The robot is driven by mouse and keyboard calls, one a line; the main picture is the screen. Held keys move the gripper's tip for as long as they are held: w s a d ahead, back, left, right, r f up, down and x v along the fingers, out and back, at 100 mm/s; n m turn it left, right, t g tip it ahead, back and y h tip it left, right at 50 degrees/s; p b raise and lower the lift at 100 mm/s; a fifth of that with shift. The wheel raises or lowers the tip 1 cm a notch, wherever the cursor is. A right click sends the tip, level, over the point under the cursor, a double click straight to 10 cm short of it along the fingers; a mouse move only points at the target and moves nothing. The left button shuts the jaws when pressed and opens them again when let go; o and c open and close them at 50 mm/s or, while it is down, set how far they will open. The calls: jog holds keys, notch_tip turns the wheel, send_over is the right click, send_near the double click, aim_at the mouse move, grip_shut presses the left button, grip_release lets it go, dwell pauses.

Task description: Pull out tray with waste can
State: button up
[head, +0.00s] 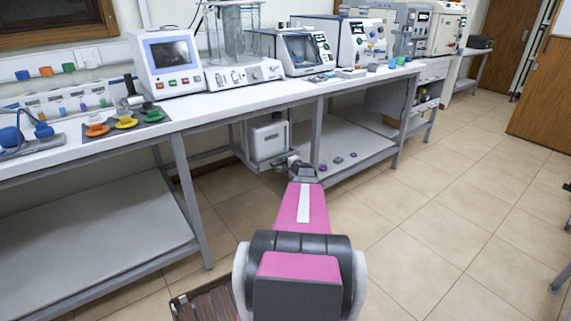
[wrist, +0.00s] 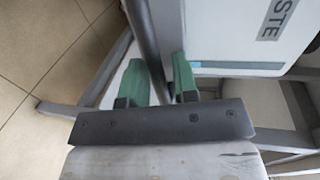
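The waste can (head: 268,139) is a white box under the bench. My gripper (head: 295,164) is at the front right of the tray and small in the head view. In the wrist view its two green fingers (wrist: 160,78) stand a little apart beside the can, with a grey bar between them. I cannot tell whether they press on the bar.
The bench (head: 225,104) carries several instruments. Its grey legs (head: 190,200) and lower shelves (head: 90,235) flank the tray. The tiled floor (head: 430,230) in front and to the right is clear.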

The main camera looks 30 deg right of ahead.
grip_shut()
jog(key=f+v, duration=0.2)
jog(key=v, duration=1)
jog(key=s+f+v, duration=0.1)
jog(key=f+v, duration=0.2)
jog(key=v, duration=1)
jog(key=shift+d, duration=0.2)
jog(key=shift+s, duration=0.1)
jog(key=shift+o, duration=1.5)
grip_release()
jog(key=v, duration=1)
jog(key=shift+s+d, duration=0.15)
jog(key=shift+s, duration=0.25)
